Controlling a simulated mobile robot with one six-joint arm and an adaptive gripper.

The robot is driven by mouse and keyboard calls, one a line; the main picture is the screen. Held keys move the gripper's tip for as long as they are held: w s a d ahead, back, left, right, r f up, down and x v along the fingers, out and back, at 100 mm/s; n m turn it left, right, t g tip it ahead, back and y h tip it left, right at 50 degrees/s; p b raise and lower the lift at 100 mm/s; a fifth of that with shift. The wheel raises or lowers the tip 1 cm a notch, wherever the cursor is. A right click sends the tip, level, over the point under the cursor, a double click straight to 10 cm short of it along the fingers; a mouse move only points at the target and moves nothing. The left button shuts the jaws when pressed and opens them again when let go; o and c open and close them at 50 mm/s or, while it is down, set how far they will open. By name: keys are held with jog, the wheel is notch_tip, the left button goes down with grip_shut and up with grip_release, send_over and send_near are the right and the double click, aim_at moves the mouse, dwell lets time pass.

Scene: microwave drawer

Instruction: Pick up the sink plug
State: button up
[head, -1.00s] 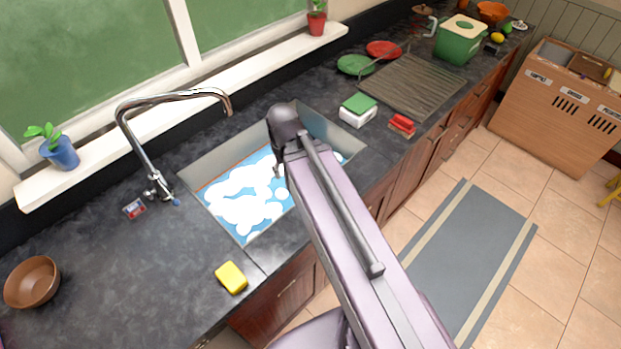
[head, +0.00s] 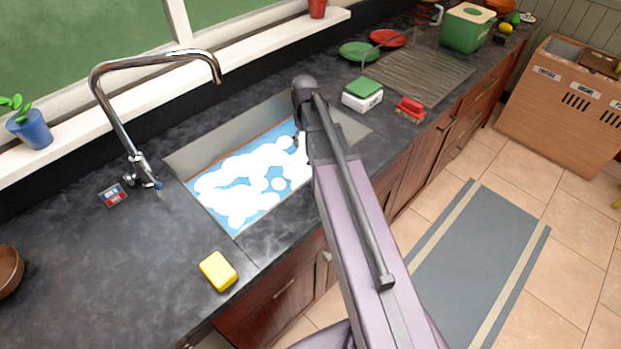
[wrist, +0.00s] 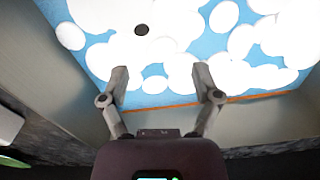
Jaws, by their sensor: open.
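A small dark round thing, which looks like the sink plug (wrist: 142,30), shows among white foam near the top of the wrist view. I cannot tell if it lies on the foam or below it. My gripper (wrist: 161,77) is open and empty over the foamy blue water, with its two fingers spread apart. In the wrist view the dark round thing is above and slightly left of the gap between the fingertips, apart from both. The sink (head: 215,134) holds the water and foam in the head view. My arm hides part of the sink there, and the plug is not visible.
The tap (head: 128,120) arches at the sink's left. A yellow sponge (head: 218,271) lies on the counter in front. The left counter (head: 110,260) has free room.

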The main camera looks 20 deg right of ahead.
jog(key=shift+n, duration=0.3)
jog(key=w+d+f+b, duration=0.1)
jog(key=w+d+f, duration=0.1)
jog(key=d, duration=0.1)
jog(key=shift+w+f+b, duration=0.3)
jog(key=shift+f, duration=0.05)
notch_tip(320, 180, down, 8)
jog(key=b, duration=0.8)
jog(key=shift+f, duration=0.25)
jog(key=shift+b, duration=0.3)
jog(key=shift+f, duration=0.15)
jog(key=shift+w+a+f+b, duration=0.1)
jog(key=shift+f+b, duration=1.2)
jog(key=shift+w+f+b, duration=0.1)
jog(key=shift+f+b, duration=1.15)
jog(key=shift+b, duration=0.05)
grip_shut()
